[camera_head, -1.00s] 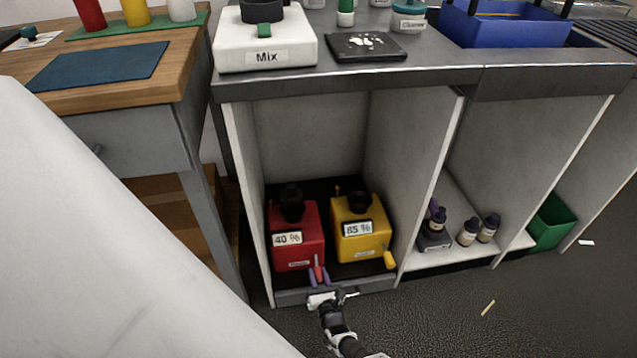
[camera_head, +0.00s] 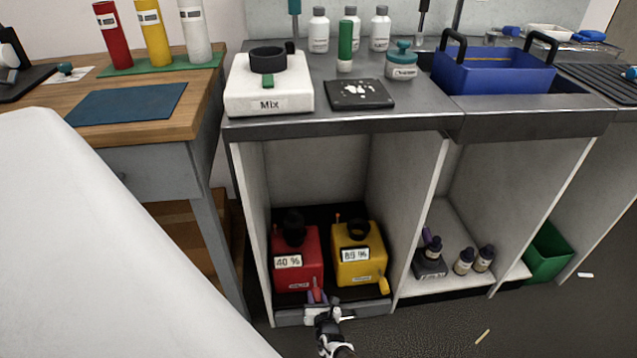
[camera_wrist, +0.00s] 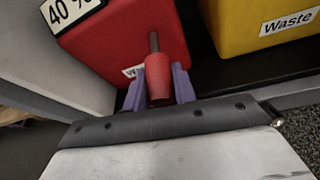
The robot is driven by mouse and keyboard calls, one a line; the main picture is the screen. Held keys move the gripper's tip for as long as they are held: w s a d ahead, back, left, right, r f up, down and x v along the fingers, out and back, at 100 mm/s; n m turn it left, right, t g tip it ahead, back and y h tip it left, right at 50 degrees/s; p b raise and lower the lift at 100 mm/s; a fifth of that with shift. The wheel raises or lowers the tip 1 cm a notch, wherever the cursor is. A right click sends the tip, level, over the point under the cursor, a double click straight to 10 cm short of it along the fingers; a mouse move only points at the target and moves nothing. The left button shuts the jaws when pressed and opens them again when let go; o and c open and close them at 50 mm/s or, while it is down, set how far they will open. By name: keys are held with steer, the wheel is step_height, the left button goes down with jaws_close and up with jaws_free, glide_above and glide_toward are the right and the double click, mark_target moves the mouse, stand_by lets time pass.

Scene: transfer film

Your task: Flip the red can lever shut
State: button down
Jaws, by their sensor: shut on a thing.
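The red can (camera_head: 297,262) stands in the left bay of the low cabinet, with a "40 %" label and a black cap. Its red lever (camera_head: 317,289) is at the front lower right of the can. In the wrist view the lever (camera_wrist: 158,78) is a red grip on a thin grey rod. My gripper (camera_wrist: 159,88) has its purple fingers on both sides of the lever, shut on it. In the head view my gripper (camera_head: 317,297) is small at the cabinet's front edge. The lever's exact angle is hard to tell.
A yellow can (camera_head: 358,258) stands close on the right, with its own yellow lever (camera_head: 384,286) at its front right. The cabinet's left side wall (camera_head: 254,230) is near the red can. Small bottles (camera_head: 464,262) stand in the bay to the right.

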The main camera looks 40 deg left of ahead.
steer(key=r+h+p, duration=0.1)
steer(key=r+p, duration=0.1)
steer(key=p, duration=0.1)
steer(key=shift+g, duration=0.4)
steer(key=shift+h+p, duration=0.4)
steer(key=shift+p, duration=0.15)
steer(key=shift+g, duration=0.4)
steer(key=c, duration=1.1)
jaws_free()
steer(key=shift+f, duration=0.1)
steer(key=shift+d+p, duration=0.1)
steer(key=shift+p, duration=0.2)
steer(key=shift+p+v, duration=4.95)
steer(key=shift+v, duration=1.9)
